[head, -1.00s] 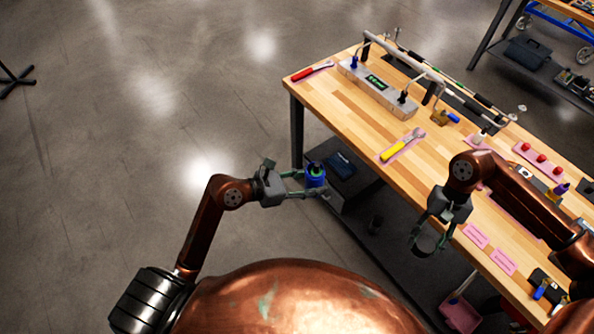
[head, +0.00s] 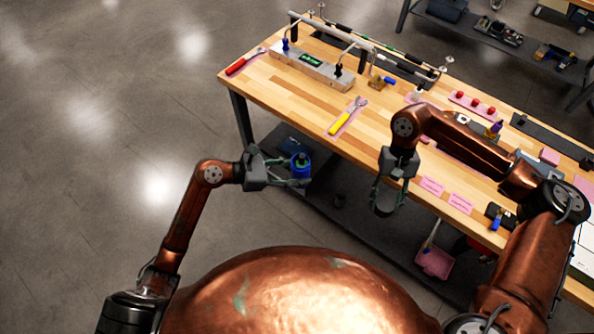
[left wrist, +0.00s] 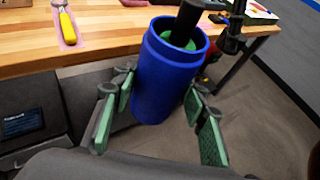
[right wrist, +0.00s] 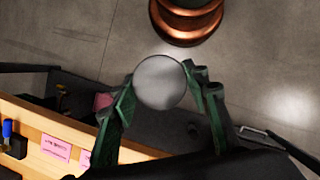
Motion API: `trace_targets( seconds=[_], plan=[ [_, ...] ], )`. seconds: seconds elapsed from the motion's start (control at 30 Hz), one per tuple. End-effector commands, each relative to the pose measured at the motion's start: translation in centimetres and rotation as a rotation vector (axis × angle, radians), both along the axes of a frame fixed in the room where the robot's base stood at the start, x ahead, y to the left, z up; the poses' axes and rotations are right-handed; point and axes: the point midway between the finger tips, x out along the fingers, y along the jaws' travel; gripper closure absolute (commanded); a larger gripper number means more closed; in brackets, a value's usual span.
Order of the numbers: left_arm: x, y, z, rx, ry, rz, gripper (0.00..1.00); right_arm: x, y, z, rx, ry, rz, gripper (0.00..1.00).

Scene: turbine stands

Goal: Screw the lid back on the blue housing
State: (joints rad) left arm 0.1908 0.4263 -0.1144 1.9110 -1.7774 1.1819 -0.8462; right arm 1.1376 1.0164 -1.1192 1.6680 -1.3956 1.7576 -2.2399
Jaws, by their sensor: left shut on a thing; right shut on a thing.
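The blue housing (head: 300,168) is an upright, open-topped cylinder beside the workbench's front edge, over the floor. My left gripper (head: 288,172) is shut on it; the left wrist view shows the housing (left wrist: 168,82) between the green-padded fingers. A green part with a dark cylinder (left wrist: 186,22) shows in its mouth. My right gripper (head: 388,196) is shut on the round grey lid (head: 384,210), to the right of the housing and a little lower in the picture. The lid also fills the fingertips in the right wrist view (right wrist: 160,82). The lid is apart from the housing; its threads cannot be seen.
The wooden workbench (head: 290,95) lies just beyond both grippers. It bears a yellow-handled wrench (head: 345,118), a red-handled tool (head: 243,63), a grey block with a display (head: 310,66) and pink labels (head: 433,184). A dark lower shelf is under it. The floor at left is clear.

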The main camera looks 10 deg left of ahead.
Motion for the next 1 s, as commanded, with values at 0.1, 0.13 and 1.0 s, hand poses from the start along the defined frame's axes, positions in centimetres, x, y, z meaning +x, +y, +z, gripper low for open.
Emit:
trace_targets(
  seconds=[0.1, 0.13, 1.0],
  plan=[
    [0.0, 0.0, 0.2, -0.003, -0.003, 0.001, 1.00, 0.4, 2.3, 0.5, 0.004, -0.002, -0.060, 0.78],
    [0.0, 0.0, 0.2, -0.004, -0.003, 0.001, 1.00, 0.5, 3.0, 0.7, 0.004, -0.002, -0.086, 0.78],
    [0.0, 0.0, 0.3, -0.005, -0.005, 0.001, 1.00, 1.1, 27.1, 12.1, -0.003, -0.020, -1.162, 0.78]
  ],
)
